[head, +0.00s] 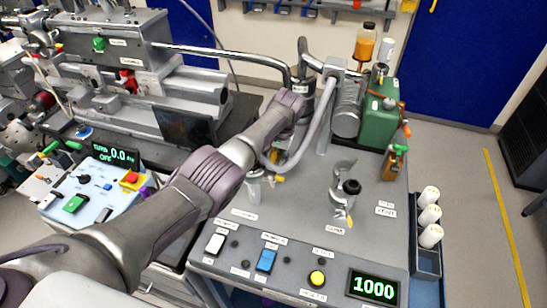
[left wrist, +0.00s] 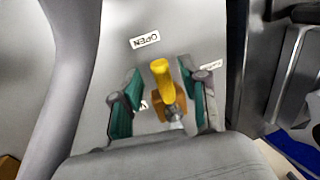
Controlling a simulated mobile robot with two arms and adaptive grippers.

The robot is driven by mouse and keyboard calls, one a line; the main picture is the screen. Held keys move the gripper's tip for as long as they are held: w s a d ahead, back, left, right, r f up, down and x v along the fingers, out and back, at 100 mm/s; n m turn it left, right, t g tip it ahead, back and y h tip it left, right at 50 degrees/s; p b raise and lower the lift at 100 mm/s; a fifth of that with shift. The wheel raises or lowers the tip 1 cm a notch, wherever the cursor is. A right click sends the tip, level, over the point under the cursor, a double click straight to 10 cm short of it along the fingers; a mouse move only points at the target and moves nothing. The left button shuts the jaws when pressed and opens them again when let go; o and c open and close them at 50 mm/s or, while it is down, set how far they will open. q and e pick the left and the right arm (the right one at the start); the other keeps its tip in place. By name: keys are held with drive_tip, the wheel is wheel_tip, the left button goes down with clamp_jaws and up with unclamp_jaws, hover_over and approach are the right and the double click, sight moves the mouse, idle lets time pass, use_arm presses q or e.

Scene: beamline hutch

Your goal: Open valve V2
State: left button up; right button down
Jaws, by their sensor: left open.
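A valve with a yellow handle (left wrist: 161,78) and an orange-brown and metal body shows in the left wrist view. A label reading OPEN (left wrist: 145,40) lies beyond the handle's tip. Another label beside the valve is mostly hidden by a finger, so I cannot read the valve's name. My left gripper (left wrist: 160,84) is open, with one teal-padded finger on each side of the handle and visible gaps between. In the head view, the left gripper (head: 284,150) is partly hidden by the arm and a grey hose; the yellow handle (head: 278,179) shows just below it. My right gripper is not in view.
A grey hose (head: 318,125) curves close beside the gripper. A second yellow-handled fitting (head: 348,218) stands to the right, and a green container (head: 378,115) behind. The panel front holds a blue switch (head: 266,260), a yellow button (head: 317,278) and a display reading 1000 (head: 374,287).

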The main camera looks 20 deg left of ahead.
use_arm(q)
wheel_tip(320, 180, up, 12)
drive_tip(key=d, duration=0.2)
drive_tip(key=shift+d+f, duration=0.2)
drive_tip(key=shift+r, duration=0.1)
